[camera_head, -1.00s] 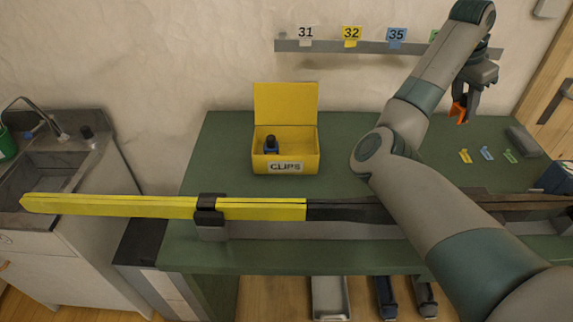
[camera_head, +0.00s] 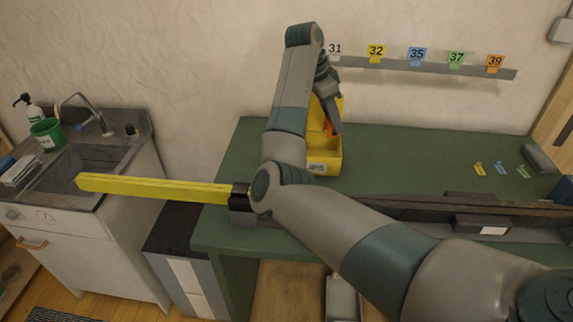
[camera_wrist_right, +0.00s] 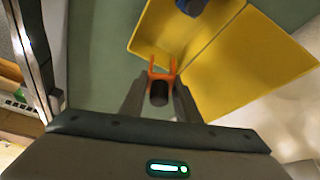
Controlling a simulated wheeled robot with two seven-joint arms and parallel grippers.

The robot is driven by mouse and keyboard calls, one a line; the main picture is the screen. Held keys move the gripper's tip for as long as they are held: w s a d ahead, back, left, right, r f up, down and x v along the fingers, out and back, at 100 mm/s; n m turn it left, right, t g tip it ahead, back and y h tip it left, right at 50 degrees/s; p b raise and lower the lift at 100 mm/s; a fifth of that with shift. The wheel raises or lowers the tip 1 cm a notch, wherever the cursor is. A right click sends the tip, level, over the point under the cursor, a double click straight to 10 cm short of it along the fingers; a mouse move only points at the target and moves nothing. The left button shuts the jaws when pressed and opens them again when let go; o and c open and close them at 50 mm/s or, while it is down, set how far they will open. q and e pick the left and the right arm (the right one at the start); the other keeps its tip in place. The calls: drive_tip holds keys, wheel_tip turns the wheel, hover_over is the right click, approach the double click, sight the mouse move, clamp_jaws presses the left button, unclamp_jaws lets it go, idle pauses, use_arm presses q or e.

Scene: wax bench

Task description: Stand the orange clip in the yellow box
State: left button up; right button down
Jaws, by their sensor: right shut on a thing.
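The yellow box (camera_head: 325,167) stands on the green bench with its lid up, partly hidden behind my right arm in the head view. In the right wrist view its yellow walls and lid (camera_wrist_right: 240,75) fill the upper right. My right gripper (camera_head: 328,122) is shut on the orange clip (camera_wrist_right: 162,70), whose two prongs point away from the gripper. In the wrist view the clip overlaps the box's near edge; its height above the box is unclear. A blue clip (camera_wrist_right: 192,5) shows inside the box at the top edge. My left gripper is not in view.
A yellow-ended ski (camera_head: 150,187) lies along the bench's front, reaching past its left end. Small yellow, blue and green tags (camera_head: 502,170) lie at the right. A rail of numbered tags (camera_head: 430,68) is on the wall. The bench's middle right is clear.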

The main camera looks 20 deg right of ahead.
sight(327, 139)
drive_tip(key=shift+w+a+f, duration=0.1)
drive_tip(key=shift+w+a, duration=0.05)
drive_tip(key=shift+a, duration=0.45)
drive_tip(key=shift+w+f, duration=0.1)
drive_tip(key=shift+f+p, duration=0.35)
drive_tip(key=shift+f, duration=0.2)
drive_tip(key=shift+f+p, duration=0.7)
drive_tip(key=shift+f, duration=1.8)
drive_tip(key=shift+f, duration=0.1)
wheel_tip(327, 139, down, 2)
drive_tip(key=shift+f+p, duration=0.25)
drive_tip(key=shift+p, duration=0.35)
drive_tip(key=shift+f, duration=0.55)
drive_tip(key=shift+f, duration=0.1)
